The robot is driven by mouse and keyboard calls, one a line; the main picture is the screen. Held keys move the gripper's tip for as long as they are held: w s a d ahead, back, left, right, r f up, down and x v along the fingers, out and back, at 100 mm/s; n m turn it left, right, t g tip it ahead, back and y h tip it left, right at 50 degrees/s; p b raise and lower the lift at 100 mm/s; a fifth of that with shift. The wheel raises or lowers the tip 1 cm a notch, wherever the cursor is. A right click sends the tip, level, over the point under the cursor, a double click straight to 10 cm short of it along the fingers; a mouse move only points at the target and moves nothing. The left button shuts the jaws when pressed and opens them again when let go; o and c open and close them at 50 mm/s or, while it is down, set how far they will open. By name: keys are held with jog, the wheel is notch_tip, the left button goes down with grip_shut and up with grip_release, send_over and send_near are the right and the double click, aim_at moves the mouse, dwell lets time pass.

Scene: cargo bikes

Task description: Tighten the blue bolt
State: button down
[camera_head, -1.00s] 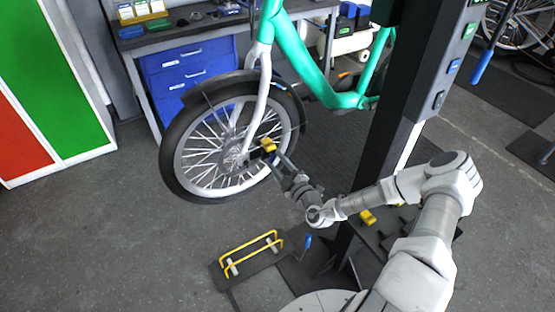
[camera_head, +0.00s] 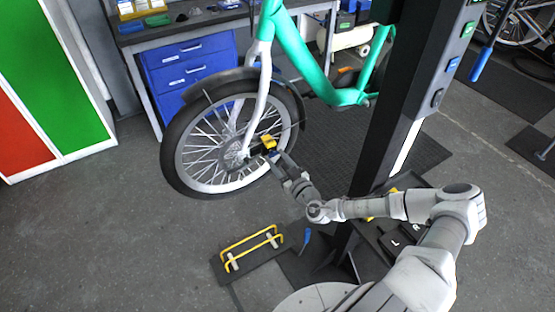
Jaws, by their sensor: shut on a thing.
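The teal bike's front wheel (camera_head: 205,150) stands upright, with my gripper (camera_head: 275,156) at the right of its hub. My gripper is shut on a small yellow-and-black tool (camera_head: 268,142) close to the hub. A tiny blue spot shows by the jaws, but I cannot tell whether it is the blue bolt. The bolt itself is not clearly visible, and whether the tool touches it is too small to tell.
A black post (camera_head: 400,110) stands right of the wheel. A black plate with yellow rails (camera_head: 248,262) lies on the floor, with a blue-handled item (camera_head: 306,237) beside it. A workbench with blue drawers (camera_head: 187,65) is behind. Floor at the lower left is clear.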

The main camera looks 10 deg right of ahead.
jog(key=shift+m, duration=0.7)
jog(key=shift+c, duration=1.6)
grip_release()
jog(key=b+v, duration=0.1)
jog(key=v, duration=1.6)
jog(key=shift+s, duration=0.2)
